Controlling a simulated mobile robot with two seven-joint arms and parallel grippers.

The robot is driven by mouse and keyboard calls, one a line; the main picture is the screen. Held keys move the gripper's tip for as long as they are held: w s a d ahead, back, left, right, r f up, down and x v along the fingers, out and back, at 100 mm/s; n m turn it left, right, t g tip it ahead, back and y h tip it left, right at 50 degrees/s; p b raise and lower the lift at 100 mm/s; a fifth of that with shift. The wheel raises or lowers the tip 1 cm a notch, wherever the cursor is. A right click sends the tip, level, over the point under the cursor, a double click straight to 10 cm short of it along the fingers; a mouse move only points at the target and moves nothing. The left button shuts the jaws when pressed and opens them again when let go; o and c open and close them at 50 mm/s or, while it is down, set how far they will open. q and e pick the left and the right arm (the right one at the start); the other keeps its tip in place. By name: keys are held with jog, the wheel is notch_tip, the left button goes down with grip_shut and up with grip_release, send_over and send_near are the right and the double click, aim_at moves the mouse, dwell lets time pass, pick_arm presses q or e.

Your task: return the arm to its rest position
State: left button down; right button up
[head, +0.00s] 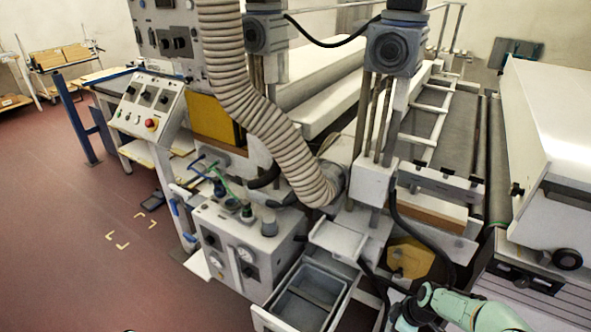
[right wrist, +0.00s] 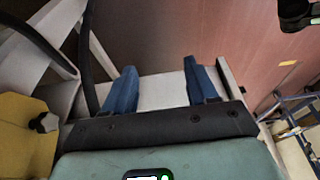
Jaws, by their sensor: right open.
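My right arm (head: 470,308), pale green with a dark joint, comes in at the lower right corner of the head view, in front of the machine. In the right wrist view my right gripper (right wrist: 160,74) shows two blue fingers standing well apart. Nothing is between them. A pale surface lies behind the fingers; I cannot tell how far off it is. My left gripper is not in view.
A grey bin (head: 304,300) and a box with gauges (head: 245,250) stand left of my arm. A ribbed hose (head: 255,105) hangs above them. A control panel (head: 150,105) stands farther left. The red floor (head: 70,240) at left is mostly clear.

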jog(key=s+a+f+m+g+p, duration=0.1)
jog(key=s+a+f+m+p, duration=0.1)
jog(key=s+a+f+m, duration=0.3)
jog(key=s+a+f+m+p, duration=0.2)
jog(key=s+a+f, duration=0.1)
jog(key=s+f, duration=0.4)
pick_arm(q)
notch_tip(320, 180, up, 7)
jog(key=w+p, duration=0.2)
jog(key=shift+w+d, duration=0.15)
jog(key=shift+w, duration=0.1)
pick_arm(e)
jog(key=s+a+m, duration=0.3)
jog(key=s+m, duration=0.1)
jog(key=s, duration=0.5)
jog(key=s+a+m+g, duration=0.1)
jog(key=s+a+m, duration=0.2)
jog(key=s, duration=0.5)
jog(key=shift+s+a+r+m+g+y, duration=0.3)
jog(key=shift+s+a+r+m+y, duration=0.1)
jog(key=shift+m, duration=0.4)
